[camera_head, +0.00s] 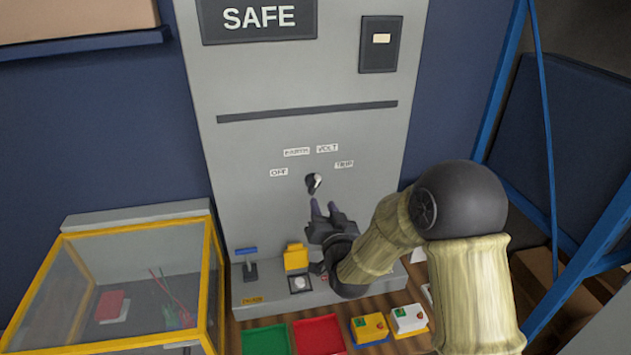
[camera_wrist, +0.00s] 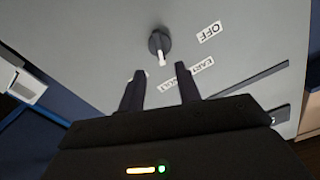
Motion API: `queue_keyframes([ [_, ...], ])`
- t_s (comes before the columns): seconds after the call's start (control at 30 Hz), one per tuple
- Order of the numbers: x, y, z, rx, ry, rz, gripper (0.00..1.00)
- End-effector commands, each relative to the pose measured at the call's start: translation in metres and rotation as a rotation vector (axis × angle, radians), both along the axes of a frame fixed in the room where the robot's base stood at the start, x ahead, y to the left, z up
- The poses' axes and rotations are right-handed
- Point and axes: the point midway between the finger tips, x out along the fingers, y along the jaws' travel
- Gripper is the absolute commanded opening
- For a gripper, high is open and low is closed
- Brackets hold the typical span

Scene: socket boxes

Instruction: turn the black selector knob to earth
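The black selector knob (camera_head: 314,182) is on the grey panel in the head view, with the labels OFF (camera_head: 279,172), EARTH (camera_head: 296,152), VOLT (camera_head: 327,149) and a fourth (camera_head: 344,164) arched above it. In the wrist view the knob (camera_wrist: 159,43) has a white pointer line running down the picture, nearer VOLT (camera_wrist: 178,79) than EARTH (camera_wrist: 203,65) or OFF (camera_wrist: 209,33). My gripper (camera_head: 323,205) is just below the knob in the head view. Its fingers (camera_wrist: 160,72) are apart and empty, with the knob beyond their tips and untouched.
A yellow-framed clear case (camera_head: 120,290) stands left; blue rack posts (camera_head: 590,250) stand right.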

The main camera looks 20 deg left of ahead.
Motion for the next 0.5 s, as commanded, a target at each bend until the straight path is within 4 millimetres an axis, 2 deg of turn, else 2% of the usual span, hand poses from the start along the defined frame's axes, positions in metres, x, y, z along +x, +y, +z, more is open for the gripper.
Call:
queue_keyframes([
  [0.5,0.064,0.039,0.002,0.0,0.0,0.0,0.34],
])
